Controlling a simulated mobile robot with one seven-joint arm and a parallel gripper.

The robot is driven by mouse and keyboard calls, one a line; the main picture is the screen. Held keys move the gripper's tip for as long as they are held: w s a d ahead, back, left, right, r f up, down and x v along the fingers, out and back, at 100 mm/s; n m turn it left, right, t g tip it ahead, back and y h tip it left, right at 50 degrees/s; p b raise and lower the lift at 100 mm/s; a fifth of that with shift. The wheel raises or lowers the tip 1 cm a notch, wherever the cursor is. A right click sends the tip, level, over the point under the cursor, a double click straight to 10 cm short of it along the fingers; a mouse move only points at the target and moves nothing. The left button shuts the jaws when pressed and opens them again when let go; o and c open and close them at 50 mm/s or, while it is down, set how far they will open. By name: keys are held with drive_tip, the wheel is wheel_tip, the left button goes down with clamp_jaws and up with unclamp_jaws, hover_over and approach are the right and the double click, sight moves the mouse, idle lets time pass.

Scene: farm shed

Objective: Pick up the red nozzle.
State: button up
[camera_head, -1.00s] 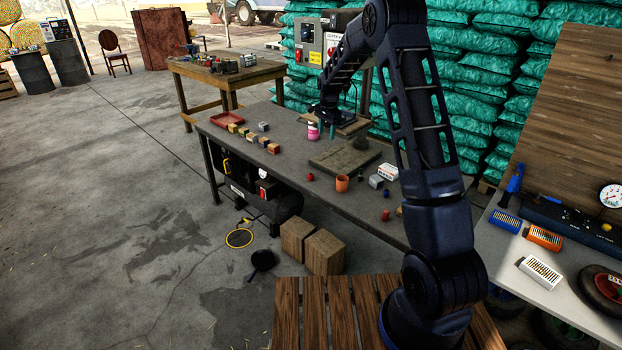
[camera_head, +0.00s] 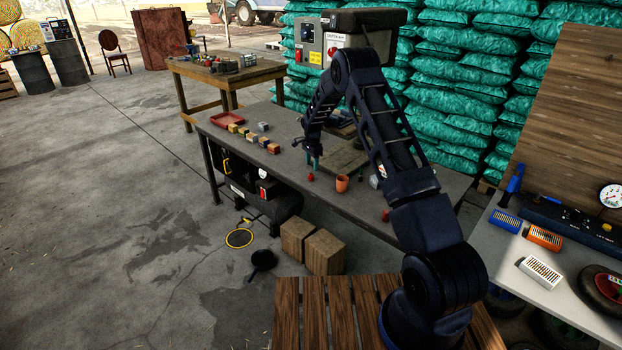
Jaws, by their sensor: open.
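A small red piece (camera_head: 311,177) stands on the dark workbench (camera_head: 340,208) near its front edge, left of an orange-brown cup. A second small red piece (camera_head: 386,215) lies further right along the front edge. Both are too small for me to tell for certain which is the red nozzle. My gripper (camera_head: 313,162) points down just above and behind the left red piece in the picture. It is open and holds nothing that I can see. Its teal fingertips look close to that piece; I cannot tell the exact height.
The orange-brown cup (camera_head: 342,183) stands close on the right. A flat board (camera_head: 345,160) lies behind. Several small blocks (camera_head: 254,137) and a red tray (camera_head: 227,118) are on the left of the bench. My arm crosses its right part and hides things there.

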sight(311, 174)
drive_tip(key=shift+w+a+f, duration=0.15)
drive_tip(key=shift+f, duration=1.6)
drive_tip(key=shift+w+a+f, duration=0.1)
drive_tip(key=shift+f, duration=1.65)
drive_tip(key=shift+c, duration=0.2)
drive_tip(key=c, duration=1)
